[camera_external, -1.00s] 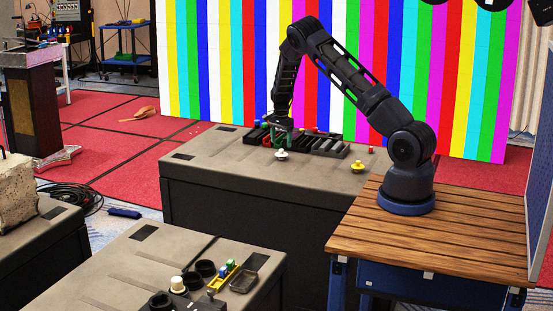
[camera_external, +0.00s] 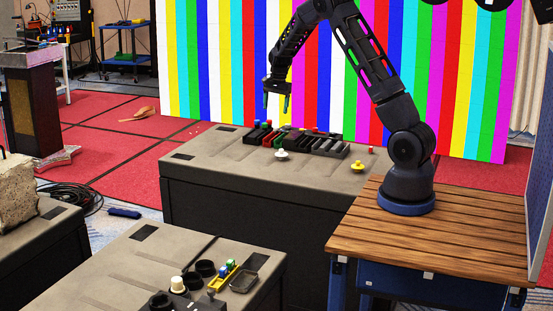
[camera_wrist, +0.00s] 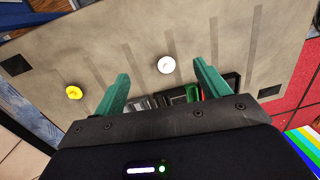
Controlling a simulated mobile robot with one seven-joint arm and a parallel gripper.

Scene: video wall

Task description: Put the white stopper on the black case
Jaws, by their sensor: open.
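A small white stopper (camera_external: 282,155) stands on the far grey table, just in front of a row of cases. In the wrist view the white stopper (camera_wrist: 167,65) appears between my fingertips, apart from them. The row holds a black case (camera_external: 253,135) at its left end, with red, green and grey-black parts beside it. In the wrist view the row is partly hidden behind my gripper body. My gripper (camera_external: 276,103) is open and empty, well above the row, with its green fingers pointing down. It also shows in the wrist view (camera_wrist: 162,72).
A yellow stopper (camera_external: 358,166) stands to the right on the same table (camera_external: 215,160). A front table (camera_external: 110,268) holds a cream stopper (camera_external: 177,284), black cups and a yellow tray (camera_external: 223,277). The far table's left part is clear. A striped video wall (camera_external: 230,65) stands behind.

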